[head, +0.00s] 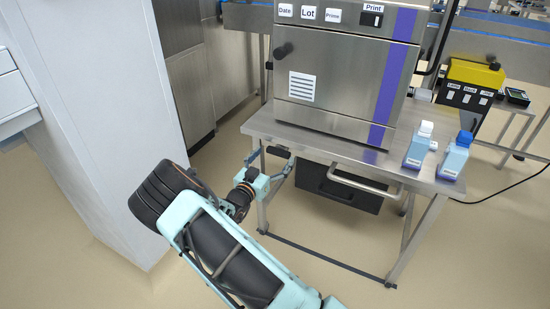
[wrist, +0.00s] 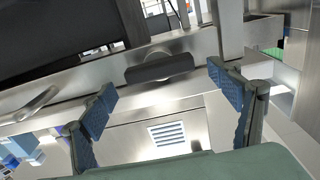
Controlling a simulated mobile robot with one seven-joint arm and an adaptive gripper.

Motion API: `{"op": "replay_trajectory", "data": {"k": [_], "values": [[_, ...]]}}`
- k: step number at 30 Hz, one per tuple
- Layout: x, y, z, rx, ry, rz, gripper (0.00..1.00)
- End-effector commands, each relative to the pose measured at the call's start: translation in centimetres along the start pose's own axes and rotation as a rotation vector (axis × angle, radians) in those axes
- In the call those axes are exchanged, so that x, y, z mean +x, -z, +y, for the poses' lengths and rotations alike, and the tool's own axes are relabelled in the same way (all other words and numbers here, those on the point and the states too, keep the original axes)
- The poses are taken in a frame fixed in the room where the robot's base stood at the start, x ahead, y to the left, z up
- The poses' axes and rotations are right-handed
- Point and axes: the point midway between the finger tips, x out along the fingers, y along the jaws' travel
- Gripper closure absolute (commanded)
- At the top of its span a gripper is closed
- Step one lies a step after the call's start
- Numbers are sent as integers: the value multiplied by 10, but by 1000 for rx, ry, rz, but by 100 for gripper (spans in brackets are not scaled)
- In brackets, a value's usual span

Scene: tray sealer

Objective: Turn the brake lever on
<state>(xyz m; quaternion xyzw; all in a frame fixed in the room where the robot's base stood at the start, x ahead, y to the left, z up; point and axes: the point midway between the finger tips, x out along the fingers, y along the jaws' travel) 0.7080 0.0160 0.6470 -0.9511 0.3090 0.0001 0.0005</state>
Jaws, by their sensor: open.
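A small dark lever-like piece (head: 278,152) sits on the front left edge of the steel table. I take it for the brake lever, but no label on it can be read. In the wrist view the same dark piece (wrist: 160,68) lies level, beyond and between my fingertips. My gripper (head: 283,170) is by the table's front left corner, close to the piece. In the wrist view my gripper (wrist: 162,88) has its blue-padded fingers wide apart, with nothing between them. Whether a finger touches the piece cannot be told.
The steel machine (head: 340,75) stands on the table (head: 330,150). A black drawer (head: 345,192) and a bent metal handle (head: 365,182) are under the table's front. Two bottles (head: 418,148) (head: 455,160) stand at the right. A pale cabinet wall (head: 95,110) is left of my arm.

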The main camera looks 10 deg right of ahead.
Motion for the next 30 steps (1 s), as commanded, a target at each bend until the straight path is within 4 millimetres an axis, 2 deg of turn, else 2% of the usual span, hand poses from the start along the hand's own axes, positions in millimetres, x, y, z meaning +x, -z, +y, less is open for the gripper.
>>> {"op": "replay_trajectory", "data": {"k": [4,13,24,30], "values": [[10,-1,0,1,1,-1,17],[11,0,0,0,1,-1,19],[11,0,0,0,1,-1,59],[11,0,0,-12,1,-1,59]]}}
